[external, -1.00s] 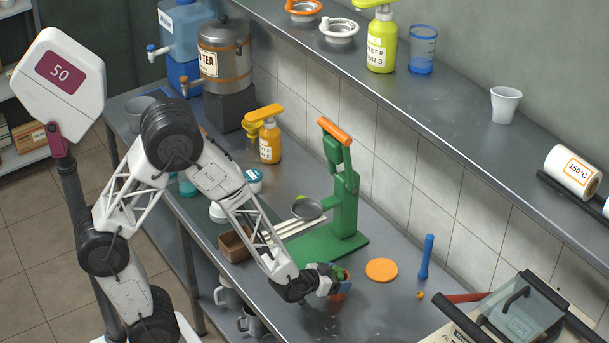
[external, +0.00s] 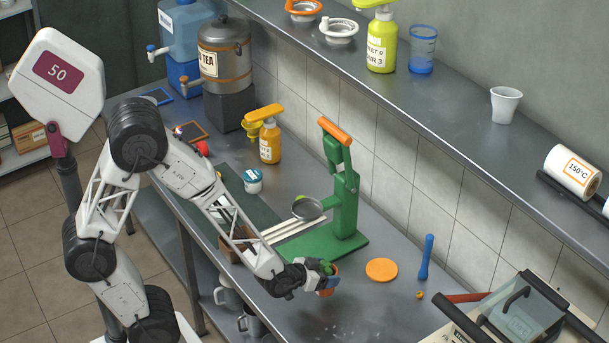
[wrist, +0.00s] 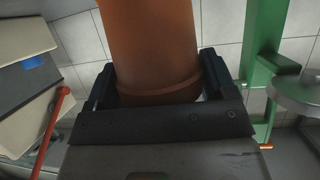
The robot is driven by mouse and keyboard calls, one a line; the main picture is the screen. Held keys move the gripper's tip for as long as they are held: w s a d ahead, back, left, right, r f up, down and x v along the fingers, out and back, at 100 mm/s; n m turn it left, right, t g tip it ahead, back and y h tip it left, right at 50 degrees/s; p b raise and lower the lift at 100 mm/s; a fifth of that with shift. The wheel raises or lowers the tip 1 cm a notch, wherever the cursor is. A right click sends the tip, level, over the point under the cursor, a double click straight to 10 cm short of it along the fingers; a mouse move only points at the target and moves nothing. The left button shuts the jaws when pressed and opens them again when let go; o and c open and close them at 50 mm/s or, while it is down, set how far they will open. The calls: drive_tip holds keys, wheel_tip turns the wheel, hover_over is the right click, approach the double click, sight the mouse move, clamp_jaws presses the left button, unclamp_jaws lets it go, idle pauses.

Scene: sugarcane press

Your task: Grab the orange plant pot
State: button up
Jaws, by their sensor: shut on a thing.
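My gripper is shut on the pot. In the external view the fingers cover part of the pot, and I cannot tell how far it is above the counter.
A green press (external: 342,200) stands just behind my gripper. A sealing machine (external: 520,310) stands at the front right. Bare counter (external: 370,310) lies in front.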

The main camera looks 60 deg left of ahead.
drive_tip(key=s+a+r, duration=0.1)
drive_tip(key=s+a, duration=0.1)
drive_tip(key=s, duration=0.9)
drive_tip(key=shift+s+a, duration=0.2)
drive_tip(key=shift+s, duration=0.2)
drive_tip(key=shift+r, duration=0.1)
drive_tip(key=shift+d, duration=0.1)
